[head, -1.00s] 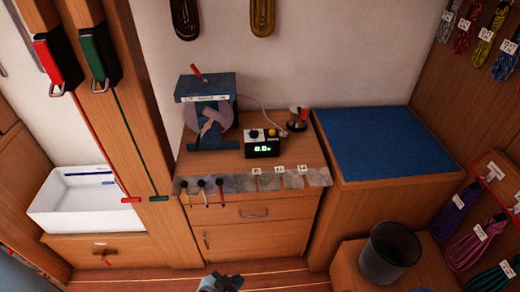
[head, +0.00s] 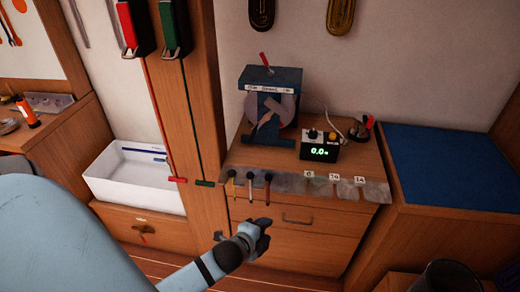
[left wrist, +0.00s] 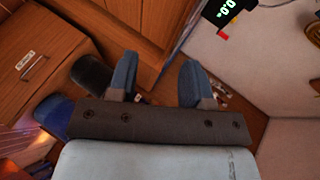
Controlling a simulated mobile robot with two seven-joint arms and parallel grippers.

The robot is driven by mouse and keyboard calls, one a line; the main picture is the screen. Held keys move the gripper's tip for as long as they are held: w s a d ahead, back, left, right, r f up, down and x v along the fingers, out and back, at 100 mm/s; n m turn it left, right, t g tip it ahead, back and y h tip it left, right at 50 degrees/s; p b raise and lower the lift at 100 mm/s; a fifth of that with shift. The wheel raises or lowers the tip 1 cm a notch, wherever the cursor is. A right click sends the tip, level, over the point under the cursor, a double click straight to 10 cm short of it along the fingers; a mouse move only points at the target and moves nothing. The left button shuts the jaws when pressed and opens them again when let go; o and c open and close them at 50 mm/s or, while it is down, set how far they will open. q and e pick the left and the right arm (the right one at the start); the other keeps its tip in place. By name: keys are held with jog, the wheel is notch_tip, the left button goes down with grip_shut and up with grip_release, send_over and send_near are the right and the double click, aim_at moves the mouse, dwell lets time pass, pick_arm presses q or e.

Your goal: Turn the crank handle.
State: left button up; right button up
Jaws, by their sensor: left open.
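A blue machine (head: 272,78) with a grey disc (head: 270,112) stands on the wooden cabinet. A short red-tipped lever (head: 265,60) sticks up from its top. I cannot tell for sure which part is the crank handle; the disc's front is partly hidden by the machine's frame. My left gripper (head: 262,226) is in front of the cabinet drawers, below and apart from the machine. In the left wrist view its two blue fingers (left wrist: 155,82) are spread with nothing between them. My right gripper is in neither current view.
A black box with a green display (head: 320,150) sits right of the machine. Several tools hang at the cabinet's front edge (head: 300,182). A white tray (head: 135,178) stands at left, a blue-topped counter (head: 440,165) at right, a dark bin (head: 447,278) at lower right.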

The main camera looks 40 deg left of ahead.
pick_arm(q)
jog(key=w+a+r+m+t+y+b, duration=0.25)
jog(key=w+a+m+y+b, duration=0.3)
jog(key=w+a+m, duration=0.45)
jog(key=m+y+b, duration=0.3)
jog(key=m+b, duration=0.2)
send_near(252, 137)
jog(key=x, duration=0.7)
jog(key=f+x, duration=0.1)
jog(key=x, duration=0.3)
jog(key=shift+w+a, duration=0.15)
jog(key=shift+a, duration=0.05)
grip_shut()
